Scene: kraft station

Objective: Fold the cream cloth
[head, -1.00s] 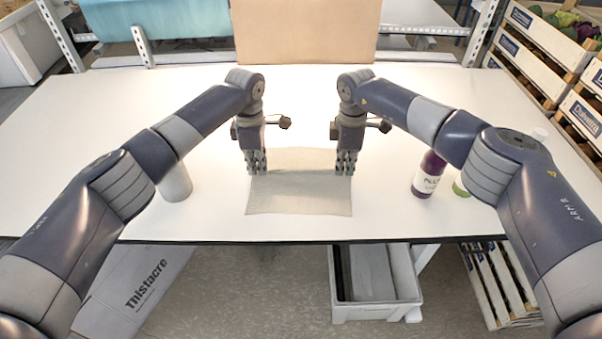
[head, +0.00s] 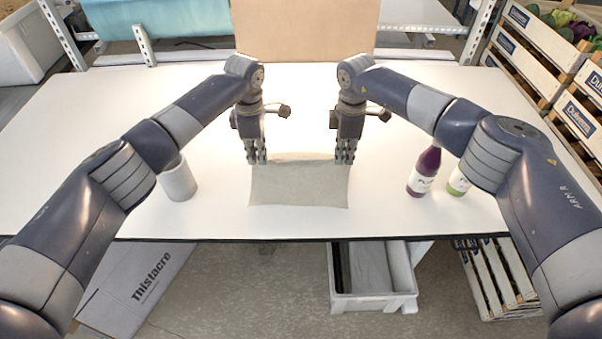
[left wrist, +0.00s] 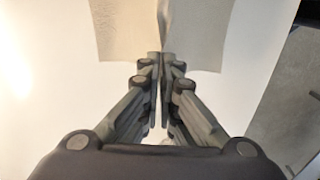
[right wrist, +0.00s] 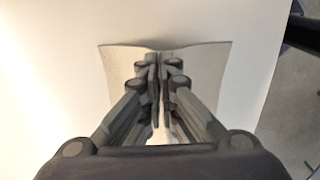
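The cream cloth (head: 298,186) lies near the front middle of the white table, spread as a rough rectangle. My left gripper (head: 257,160) is at its far left corner and my right gripper (head: 345,158) is at its far right corner. Both point down. In the left wrist view the fingers (left wrist: 161,58) are closed together at the cloth (left wrist: 200,35), which creases between the tips. In the right wrist view the fingers (right wrist: 161,58) are closed at the cloth's edge, with cloth (right wrist: 205,68) on both sides. The pinched bits are hidden between the fingertips.
A white cup (head: 178,182) stands left of the cloth. A purple bottle (head: 424,172) and a green-labelled bottle (head: 458,183) stand to the right, near my right arm. A brown board (head: 305,30) stands behind the table. The table (head: 299,224) is clear around the cloth.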

